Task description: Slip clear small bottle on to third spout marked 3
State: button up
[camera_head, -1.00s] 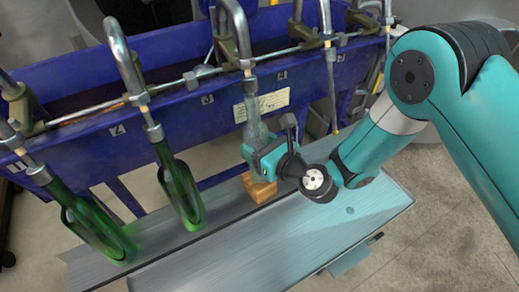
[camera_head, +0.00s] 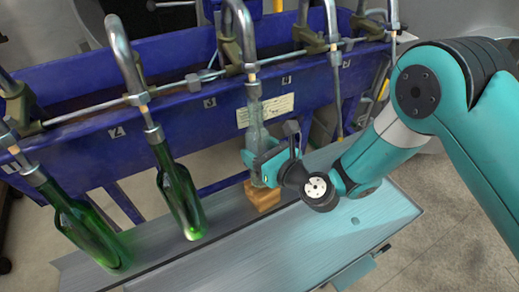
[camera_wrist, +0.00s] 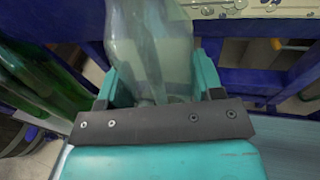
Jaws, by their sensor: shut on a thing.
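The clear small bottle (camera_head: 256,132) is nearly upright below the third spout (camera_head: 241,35), left of my arm. Its neck is at the spout's lower tip; I cannot tell for sure how far the tip is inside the neck. The marker 3 (camera_head: 209,102) is on the blue trough to the left of this spout. My gripper (camera_head: 258,160) is shut on the bottle's lower body. In the wrist view the bottle (camera_wrist: 150,45) is between the two fingers (camera_wrist: 155,78); its neck is out of frame. Its base is just over a wooden block (camera_head: 262,196), contact unclear.
Green bottles hang on the spouts to the left, one nearby (camera_head: 180,190) and one farther left (camera_head: 88,235). The blue trough (camera_head: 170,118) and a metal rail run behind. A grey bench (camera_head: 250,255) lies below, with clear room at its right.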

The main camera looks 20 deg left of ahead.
jog(key=shift+d+f+b, duration=0.1)
jog(key=shift+f+b, duration=0.7)
jog(key=shift+f, duration=0.05)
dwell(0.3)
jog(key=o, duration=1.2)
jog(key=shift+s+f, duration=0.1)
